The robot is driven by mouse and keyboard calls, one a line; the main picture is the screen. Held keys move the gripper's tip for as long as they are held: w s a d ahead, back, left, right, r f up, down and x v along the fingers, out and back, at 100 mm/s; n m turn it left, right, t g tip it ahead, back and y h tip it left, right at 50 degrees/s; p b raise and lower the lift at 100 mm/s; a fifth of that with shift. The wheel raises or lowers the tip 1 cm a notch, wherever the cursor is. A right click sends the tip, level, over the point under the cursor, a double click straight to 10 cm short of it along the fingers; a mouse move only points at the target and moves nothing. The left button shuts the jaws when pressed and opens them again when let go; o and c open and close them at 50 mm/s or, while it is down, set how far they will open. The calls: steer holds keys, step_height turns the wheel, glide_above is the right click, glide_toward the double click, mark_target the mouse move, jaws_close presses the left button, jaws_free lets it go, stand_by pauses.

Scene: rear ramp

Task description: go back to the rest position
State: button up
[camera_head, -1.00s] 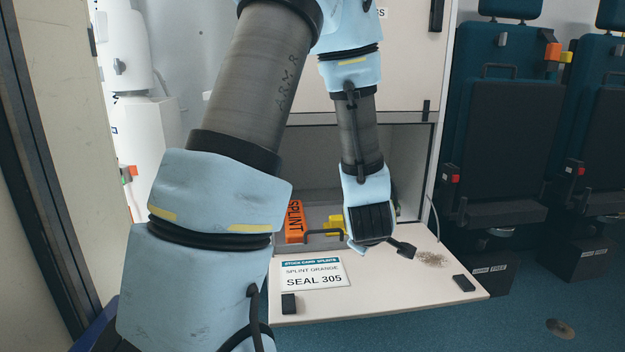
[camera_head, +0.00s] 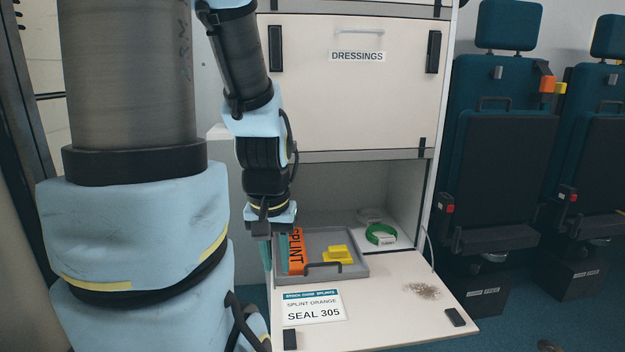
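My arm runs down the left side of the head view. My gripper (camera_head: 274,252) points down at the left edge of the open cabinet compartment, by the left side of a grey tray (camera_head: 352,270). Its fingers show as two teal tips with a gap between them, and nothing shows in the gap. The right tip overlaps the tray's left edge in the picture; I cannot tell whether it touches. An orange splint pack (camera_head: 296,252) marked SPLINT lies in the tray, just right of the gripper.
A yellow item (camera_head: 338,254) lies in the tray, and a green ring (camera_head: 381,234) with a tag is behind it. The lowered flap (camera_head: 390,315) carries a "SEAL 305" card (camera_head: 313,306) and a dark smudge. A closed DRESSINGS door (camera_head: 355,90) is above. Seats (camera_head: 500,130) stand at right.

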step_height(320, 180, up, 30)
steer(key=p, duration=2.8)
steer(key=shift+r, duration=0.25)
steer(key=shift+w+f, duration=0.15)
steer(key=shift+w, duration=0.5)
